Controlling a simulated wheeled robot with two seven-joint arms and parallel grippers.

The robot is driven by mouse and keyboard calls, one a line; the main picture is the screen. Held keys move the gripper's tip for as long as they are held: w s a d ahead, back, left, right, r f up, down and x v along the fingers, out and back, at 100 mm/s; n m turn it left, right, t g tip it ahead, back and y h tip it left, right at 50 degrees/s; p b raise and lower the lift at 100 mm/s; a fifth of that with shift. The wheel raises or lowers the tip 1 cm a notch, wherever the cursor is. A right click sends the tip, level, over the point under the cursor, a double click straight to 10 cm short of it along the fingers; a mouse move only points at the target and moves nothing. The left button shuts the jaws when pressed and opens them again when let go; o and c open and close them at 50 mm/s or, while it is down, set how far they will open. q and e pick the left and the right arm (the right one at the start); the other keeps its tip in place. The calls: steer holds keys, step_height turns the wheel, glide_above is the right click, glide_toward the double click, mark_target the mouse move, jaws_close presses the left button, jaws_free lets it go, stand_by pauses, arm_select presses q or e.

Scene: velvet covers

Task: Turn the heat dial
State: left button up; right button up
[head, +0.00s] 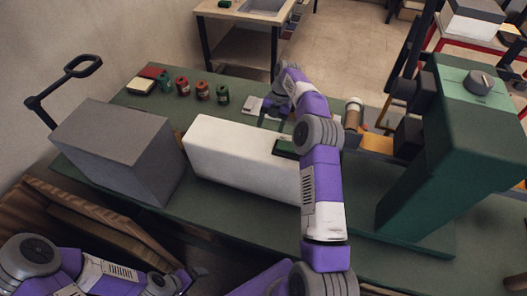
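A grey round dial (481,82) with a raised grip sits on the light green top plate of the tall green machine (440,150) at the right. Whether it is the heat dial I cannot read from any label. My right arm reaches up the middle, and its gripper (274,119) points down behind the white box (235,160), well left of that dial. Its fingers look apart, with nothing seen between them. My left gripper (190,280) is low at the bottom left, below the table edge, dark and partly hidden; its finger state is unclear.
The green table (150,200) carries a grey box (120,145), several small cans (202,91) at the back left, and a tan-and-white cylinder (353,110) near the machine.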

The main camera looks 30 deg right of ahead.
steer(key=shift+b+x, duration=0.65)
steer(key=shift+x, duration=3.2)
steer(key=c, duration=1.1)
steer(key=shift+o, duration=0.2)
steer(key=g+h+p, duration=0.1)
steer(key=g+p, duration=0.1)
steer(key=shift+w+f+m+h+p, duration=0.1)
steer(key=shift+w+m+h+p, duration=0.05)
steer(key=shift+m+h+p, duration=0.2)
